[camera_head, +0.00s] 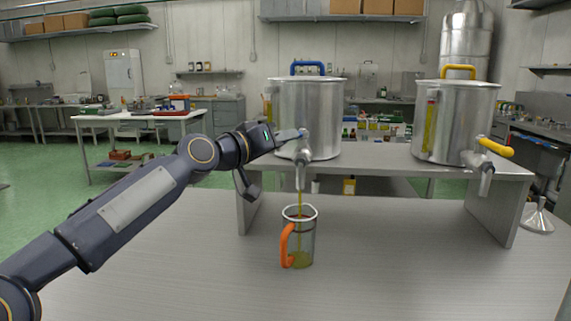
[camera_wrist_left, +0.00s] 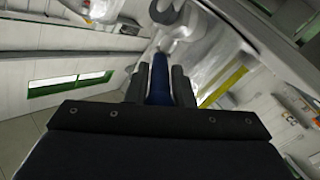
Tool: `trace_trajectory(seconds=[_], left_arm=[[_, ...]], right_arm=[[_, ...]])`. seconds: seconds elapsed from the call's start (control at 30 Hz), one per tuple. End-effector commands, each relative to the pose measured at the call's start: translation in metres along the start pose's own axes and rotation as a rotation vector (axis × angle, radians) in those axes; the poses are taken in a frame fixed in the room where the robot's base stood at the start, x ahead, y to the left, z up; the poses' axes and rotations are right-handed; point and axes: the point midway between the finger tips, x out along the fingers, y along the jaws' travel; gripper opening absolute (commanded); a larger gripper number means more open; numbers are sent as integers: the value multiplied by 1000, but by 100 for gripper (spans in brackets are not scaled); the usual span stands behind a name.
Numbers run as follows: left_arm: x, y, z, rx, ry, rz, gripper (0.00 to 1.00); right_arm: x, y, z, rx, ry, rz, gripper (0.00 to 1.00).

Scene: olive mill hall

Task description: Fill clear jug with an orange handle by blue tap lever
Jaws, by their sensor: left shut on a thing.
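A clear jug (camera_head: 305,240) with an orange handle (camera_head: 288,246) stands upright on the table below the spout (camera_head: 300,178) of the left steel tank (camera_head: 312,112), which has a blue top handle. A thin yellow-green stream runs from the spout into the jug, and a little liquid lies at its bottom. My left gripper (camera_head: 283,137) is at that tank's tap, shut on the blue tap lever. The wrist view shows the blue lever (camera_wrist_left: 159,78) between the two fingers. My right gripper is not in view.
A second steel tank (camera_head: 455,122) with a yellow top handle and yellow tap lever (camera_head: 496,147) stands on the same raised metal shelf (camera_head: 385,160). A metal funnel (camera_head: 538,218) lies at the far right. The table front (camera_head: 420,280) is clear.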

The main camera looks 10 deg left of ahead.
Motion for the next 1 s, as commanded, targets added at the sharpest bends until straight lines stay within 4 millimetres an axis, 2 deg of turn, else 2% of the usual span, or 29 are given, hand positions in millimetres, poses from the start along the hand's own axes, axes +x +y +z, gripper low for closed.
trace_trajectory(seconds=[0.03, 0.23, 0.93, 0.97, 1.0], left_arm=[[0, -6, 2, -3, -8, 14, 0], [1, -9, -2, -3, -43, 75, 0], [1, -10, -5, 0, -76, 130, 0], [1, -10, -5, 0, -76, 130, 23], [1, -10, -5, 0, -76, 130, 28]], right_arm=[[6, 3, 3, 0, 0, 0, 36], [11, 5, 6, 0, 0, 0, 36], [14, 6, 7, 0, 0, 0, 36], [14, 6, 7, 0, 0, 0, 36], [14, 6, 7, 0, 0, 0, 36]])
